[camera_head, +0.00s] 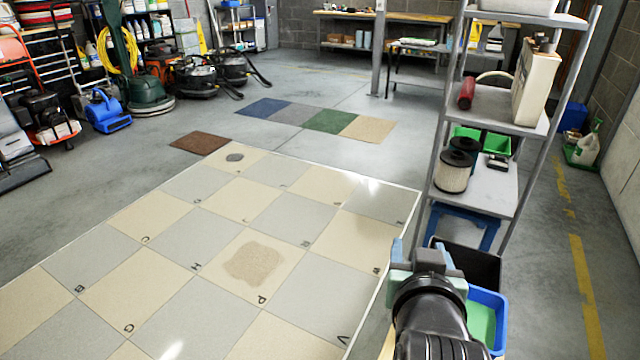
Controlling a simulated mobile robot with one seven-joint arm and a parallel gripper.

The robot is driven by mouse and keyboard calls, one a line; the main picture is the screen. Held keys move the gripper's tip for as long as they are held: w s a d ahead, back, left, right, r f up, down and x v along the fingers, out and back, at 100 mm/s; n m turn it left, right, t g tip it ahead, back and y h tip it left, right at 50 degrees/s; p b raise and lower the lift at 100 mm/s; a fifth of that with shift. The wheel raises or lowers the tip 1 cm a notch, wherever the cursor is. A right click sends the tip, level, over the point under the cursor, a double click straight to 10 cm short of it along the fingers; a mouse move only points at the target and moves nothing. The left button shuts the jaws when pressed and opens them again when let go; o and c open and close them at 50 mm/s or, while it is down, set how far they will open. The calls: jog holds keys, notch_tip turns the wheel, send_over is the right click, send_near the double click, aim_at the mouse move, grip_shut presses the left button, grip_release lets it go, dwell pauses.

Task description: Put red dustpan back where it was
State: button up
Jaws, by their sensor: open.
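My gripper (422,250) is at the lower right, beside the right edge of the checkered floor panel (290,215). Its jaws are open, and I see nothing held between them. I cannot make out a red dustpan for certain. A small red object (466,93) lies on a shelf of the grey rack (497,115), beyond my gripper; it looks rounded, and I cannot tell whether it is the dustpan. My arm hides part of the floor and bins below the gripper.
A blue bin (501,312) and a black bin (480,264) stand close beside my gripper. Colored mats (330,121) lie farther back. Cleaning machines (205,76) stand at the left.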

jog(key=a+r+n+t, duration=0.1)
jog(key=a+r+t, duration=0.15)
jog(key=r, duration=0.45)
jog(key=a+r+t, duration=0.2)
jog(key=a+r, duration=0.1)
jog(key=r, duration=0.4)
jog(key=s+a+r+t+y, duration=0.1)
jog(key=s+a+r+t, duration=0.2)
jog(key=r, duration=0.4)
jog(key=s+a+r+n+t+y, duration=0.1)
jog(key=s+a+r+t, duration=0.2)
jog(key=r, duration=0.5)
jog(key=s+a+r+n+t+y, duration=0.1)
jog(key=s+a+r+t+y, duration=0.1)
jog(key=r, duration=0.5)
jog(key=s+a+t, duration=0.1)
jog(key=s+a, duration=0.1)
jog(key=s, duration=0.1)
jog(key=shift+s+a+r+t, duration=0.2)
jog(key=shift+a+r+t, duration=0.15)
jog(key=shift+a+r, duration=0.05)
notch_tip(320, 180, up, 28)
jog(key=p, duration=2.8)
